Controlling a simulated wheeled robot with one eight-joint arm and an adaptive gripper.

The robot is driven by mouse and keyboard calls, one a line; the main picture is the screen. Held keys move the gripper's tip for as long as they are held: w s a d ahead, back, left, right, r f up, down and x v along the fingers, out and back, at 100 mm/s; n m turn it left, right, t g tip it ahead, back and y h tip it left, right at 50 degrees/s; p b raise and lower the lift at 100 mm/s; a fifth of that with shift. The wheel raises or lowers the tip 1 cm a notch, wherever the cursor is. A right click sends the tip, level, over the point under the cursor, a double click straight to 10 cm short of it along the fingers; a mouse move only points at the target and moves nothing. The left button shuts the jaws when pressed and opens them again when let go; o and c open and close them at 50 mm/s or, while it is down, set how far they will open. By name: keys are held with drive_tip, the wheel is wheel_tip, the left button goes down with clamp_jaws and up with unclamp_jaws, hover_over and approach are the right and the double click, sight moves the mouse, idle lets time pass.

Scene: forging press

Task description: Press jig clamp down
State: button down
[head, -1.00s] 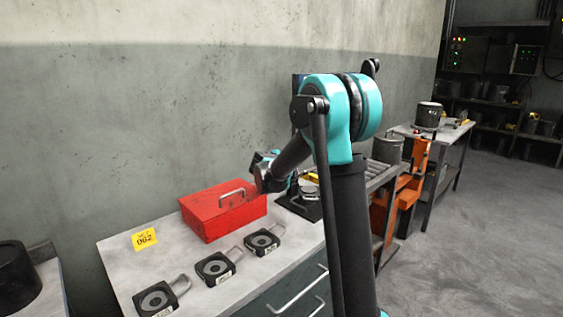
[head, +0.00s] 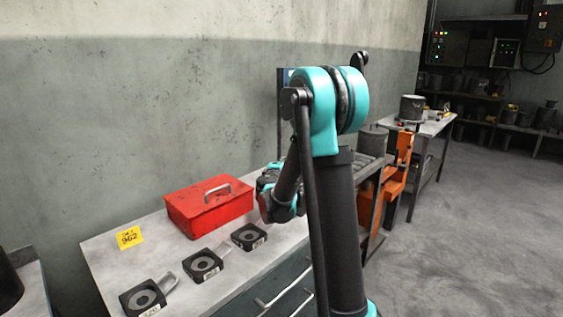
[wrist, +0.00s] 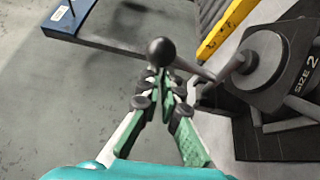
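The jig clamp shows in the wrist view as a metal lever arm (wrist: 196,72) ending in a black ball knob (wrist: 161,51). The lever runs right to a round grey piece marked "SIZE 2" (wrist: 265,62) on a dark base (wrist: 262,135). My gripper (wrist: 160,84) has green-padded fingers whose tips are together, with nothing visible between them. The ball knob appears just beyond the tips; I cannot tell whether they touch. In the head view my gripper end (head: 277,190) is partly hidden by my arm, and the jig is hidden behind it.
A red metal box (head: 208,206) and several black square pieces with handles (head: 203,265) stand on the bench (head: 100,250) to the left. A yellow bar (wrist: 225,28) lies close to the jig. An orange stand (head: 397,180) is beyond the bench; open floor lies right.

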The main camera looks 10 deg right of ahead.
drive_tip(key=shift+s+d+f, duration=0.2)
drive_tip(key=shift+s+d, duration=0.1)
drive_tip(key=shift+d, duration=0.2)
drive_tip(key=shift+s+a, duration=0.1)
drive_tip(key=shift+s, duration=0.05)
drive_tip(key=a+v, duration=0.1)
drive_tip(key=v, duration=1)
drive_tip(key=shift+s+a, duration=0.1)
